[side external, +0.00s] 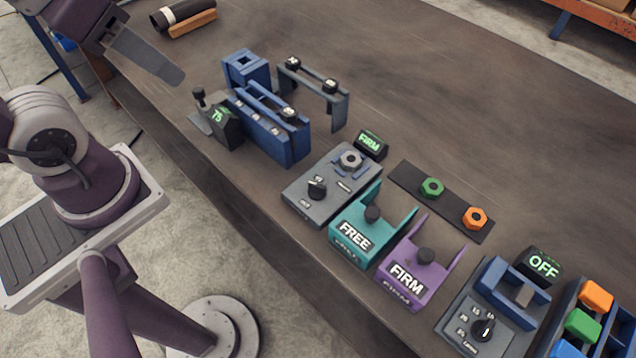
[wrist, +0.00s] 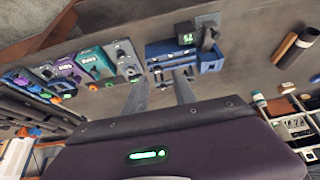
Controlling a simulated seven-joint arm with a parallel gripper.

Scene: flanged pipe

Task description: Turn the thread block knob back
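A grey block (side external: 335,205) with a metal hex nut on top carries a black knob (side external: 317,188) at its front left, and a small display behind it reads FIRM. A second grey block (side external: 462,322) at the lower right has a black knob (side external: 483,329) and a display reading OFF. No label that I can read says which is the thread block. The first block also shows small in the wrist view (wrist: 124,57). My gripper (wrist: 160,82) is open and empty, its two fingers apart; in the side view it hangs at the upper left, well away from both knobs.
A teal stand (side external: 352,243) marked FREE and a purple stand (side external: 405,283) marked FIRM stand between the blocks. A blue fixture (side external: 275,140) stands left of them. Green (side external: 432,187) and orange (side external: 475,217) nuts lie on a dark strip.

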